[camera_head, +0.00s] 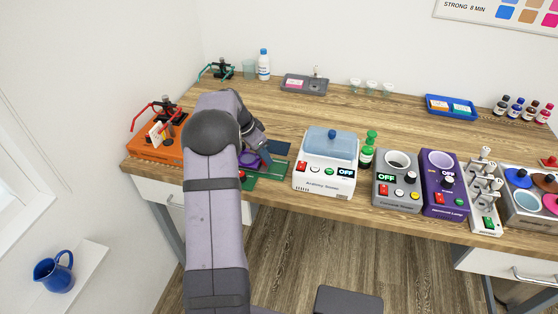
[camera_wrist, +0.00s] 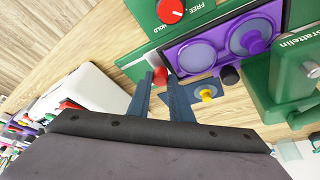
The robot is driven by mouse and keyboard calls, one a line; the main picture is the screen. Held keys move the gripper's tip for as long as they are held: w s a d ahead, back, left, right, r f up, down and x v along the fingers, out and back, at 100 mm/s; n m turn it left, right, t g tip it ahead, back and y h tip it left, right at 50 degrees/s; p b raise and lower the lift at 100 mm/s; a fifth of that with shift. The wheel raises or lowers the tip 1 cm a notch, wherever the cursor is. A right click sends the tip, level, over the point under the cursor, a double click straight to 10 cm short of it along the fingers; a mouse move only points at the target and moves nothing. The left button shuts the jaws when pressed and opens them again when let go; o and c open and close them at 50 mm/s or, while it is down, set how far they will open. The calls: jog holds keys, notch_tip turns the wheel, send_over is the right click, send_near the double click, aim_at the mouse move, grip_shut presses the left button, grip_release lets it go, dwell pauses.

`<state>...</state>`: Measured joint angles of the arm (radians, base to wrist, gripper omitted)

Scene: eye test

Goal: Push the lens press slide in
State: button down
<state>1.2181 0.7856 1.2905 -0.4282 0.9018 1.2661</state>
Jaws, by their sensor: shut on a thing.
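The lens press shows in the wrist view as a green body (camera_wrist: 207,14) with a red dial (camera_wrist: 170,10) marked HOLD and FREE. A purple slide (camera_wrist: 225,62) with two round grey-violet seats lies along the green body. A red knob (camera_wrist: 161,76) is at the slide's left end. My gripper (camera_wrist: 160,79) is at this knob, its two dark fingers closed on either side of it. In the head view the green press base (camera_head: 268,186) and purple slide (camera_head: 249,160) show only in part; my arm hides the rest.
A green post (camera_wrist: 285,75) stands at the right in the wrist view. A small blue-grey plate with a yellow knob (camera_wrist: 208,93) lies beside the slide. In the head view, a white box with a blue lid (camera_head: 325,175) stands right of the press, an orange unit (camera_head: 150,147) left.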

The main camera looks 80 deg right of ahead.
jog(key=shift+w+r, duration=0.1)
jog(key=shift+w, duration=1.2)
jog(key=c, duration=1.9)
grip_release()
jog(key=shift+w, duration=0.15)
jog(key=shift+o, duration=0.2)
jog(key=b+v, duration=0.2)
jog(key=v, duration=0.5)
jog(key=shift+a+r, duration=0.1)
